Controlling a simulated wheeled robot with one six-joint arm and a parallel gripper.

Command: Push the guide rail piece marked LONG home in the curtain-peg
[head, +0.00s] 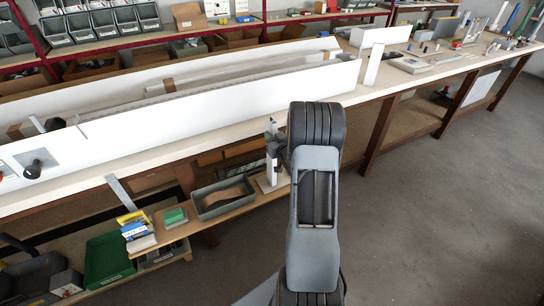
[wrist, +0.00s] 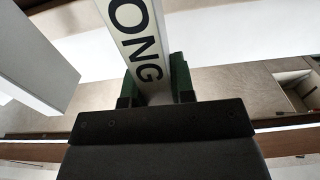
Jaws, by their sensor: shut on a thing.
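In the wrist view, the white guide rail piece (wrist: 138,42) runs up from my gripper (wrist: 156,88) and out of the top of the picture. The black letters ONG show on it; the start of the word is cut off. The green jaw pads are shut on it, one on each side. Its far end is out of view, so I cannot tell whether it touches anything. In the head view my own dark arm stands in the middle and my gripper cannot be made out. I cannot identify the curtain-peg for sure in either view.
A pale bar (wrist: 38,60) lies close left of the held piece in the wrist view. In the head view, long white profiles (head: 215,105) lie along the bench (head: 150,158). A slanted white piece (head: 373,65) stands near their right end. A grey bin (head: 224,198) sits on the lower shelf.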

